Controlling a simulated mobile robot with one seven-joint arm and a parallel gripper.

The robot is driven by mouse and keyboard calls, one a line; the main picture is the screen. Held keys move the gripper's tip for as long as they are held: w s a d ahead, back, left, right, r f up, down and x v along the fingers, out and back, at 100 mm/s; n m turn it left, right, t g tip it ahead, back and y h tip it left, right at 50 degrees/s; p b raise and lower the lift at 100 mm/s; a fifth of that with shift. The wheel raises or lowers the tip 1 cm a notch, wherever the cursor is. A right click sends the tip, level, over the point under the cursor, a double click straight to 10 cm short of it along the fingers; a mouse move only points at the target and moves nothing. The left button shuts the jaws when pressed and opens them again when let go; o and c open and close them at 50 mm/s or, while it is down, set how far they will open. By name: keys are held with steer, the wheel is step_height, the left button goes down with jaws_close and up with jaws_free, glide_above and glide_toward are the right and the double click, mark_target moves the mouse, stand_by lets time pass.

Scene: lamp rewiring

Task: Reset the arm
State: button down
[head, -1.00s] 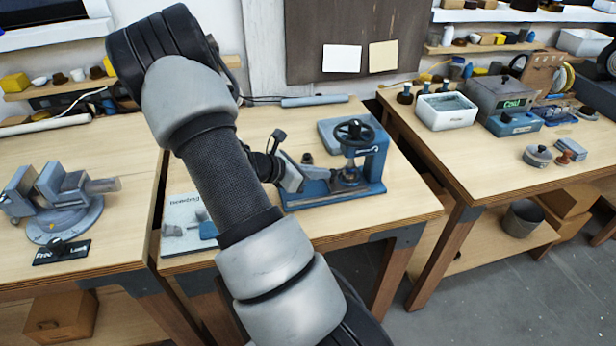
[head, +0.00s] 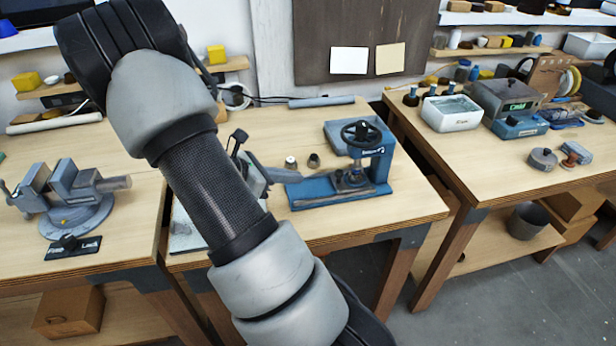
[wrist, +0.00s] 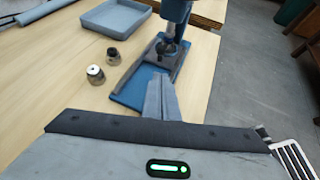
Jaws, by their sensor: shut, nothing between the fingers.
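My arm crosses the middle of the head view, and its forearm hides part of the centre bench. My gripper (head: 290,175) shows to the right of the forearm, above the bench beside the blue press (head: 340,190). In the wrist view my gripper (wrist: 160,82) has its fingers together with nothing held. They point toward the base of the press (wrist: 140,88), overlapping it in the picture; I cannot tell the exact gap.
Two small round parts (head: 291,162) (head: 314,160) stand on the bench behind the gripper. A grey-blue tray (wrist: 117,17) lies further back. A vise (head: 75,200) stands on the left bench. A white bin (head: 451,112) stands on the right bench.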

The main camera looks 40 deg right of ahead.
steer(key=s+a+r+m+t+y+p, duration=0.1)
steer(key=s+a+r+m+y, duration=0.3)
steer(key=a+r, duration=0.4)
steer(key=s+a+r+m+t+y+p, duration=0.2)
steer(key=a+r+m, duration=0.4)
steer(key=a+r, duration=0.3)
steer(key=s+a+r+m+t+y+p, duration=0.1)
steer(key=s+a+r+m+t+y, duration=0.4)
steer(key=a+r, duration=0.3)
steer(key=s+a, duration=0.1)
steer(key=a, duration=0.3)
steer(key=shift+s+r+y, duration=0.15)
steer(key=shift+s+y, duration=0.15)
steer(key=shift+s, duration=0.1)
